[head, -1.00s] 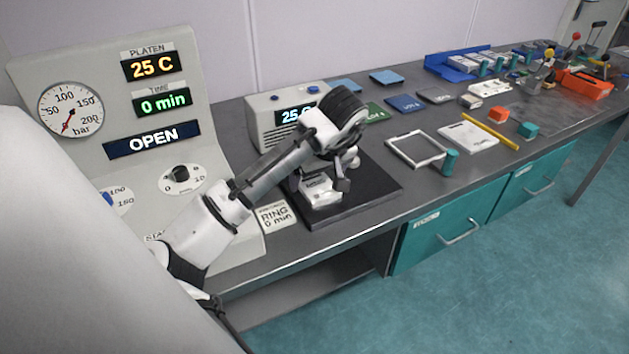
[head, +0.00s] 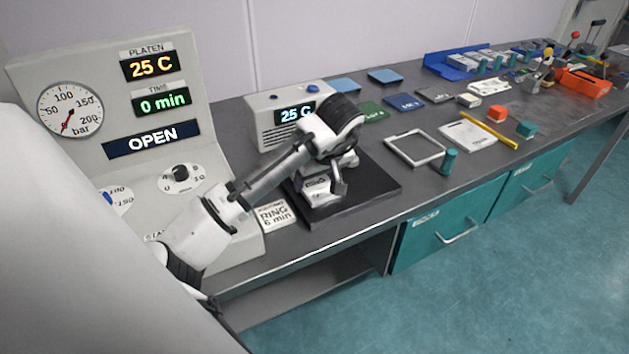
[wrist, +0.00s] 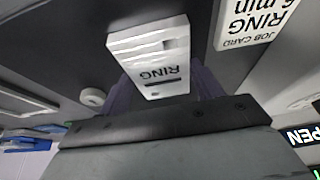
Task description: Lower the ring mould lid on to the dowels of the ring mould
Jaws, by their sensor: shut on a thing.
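My gripper (head: 337,178) reaches over the black plate and is shut on the ring mould lid. In the wrist view, a pale block marked RING (wrist: 160,76) sits between the dark fingers of my gripper (wrist: 163,98). The white ring mould (head: 322,198) rests on the black plate under my gripper. The lid and mould overlap closely in both views, so I cannot tell whether the lid touches the mould. The dowels and their holes are hidden.
The black plate (head: 376,188) has bare room on its right. A grey control box (head: 264,122) stands behind it. The RING job card (head: 272,213) lies at its left, and the large press panel (head: 185,150) stands farther left. A white frame (head: 440,160) lies to the right.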

